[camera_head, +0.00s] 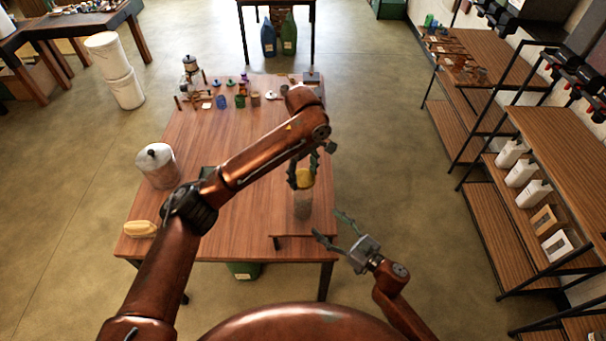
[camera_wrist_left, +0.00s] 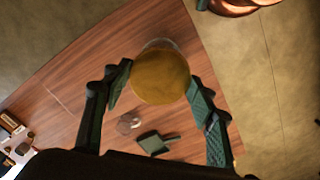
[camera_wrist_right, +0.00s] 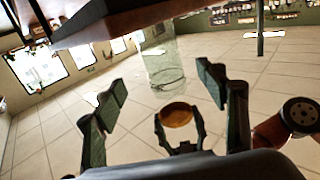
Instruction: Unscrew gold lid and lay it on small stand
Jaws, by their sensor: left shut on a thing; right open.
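The gold lid (camera_head: 304,178) is between the fingers of my left gripper (camera_head: 301,178), which is shut on it. It also shows in the left wrist view (camera_wrist_left: 160,77) and right wrist view (camera_wrist_right: 176,115). The clear jar (camera_head: 303,206) stands upright beneath it near the table's right front. In the right wrist view a gap shows between the jar (camera_wrist_right: 163,65) and the lid, so they look apart. My right gripper (camera_head: 328,227) is open and empty, beside the jar. A low wooden stand (camera_head: 288,237) is at the front edge. A dark green square (camera_wrist_left: 155,143) may be another stand.
Shelves (camera_head: 480,170) line the right. The table's middle is mostly clear.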

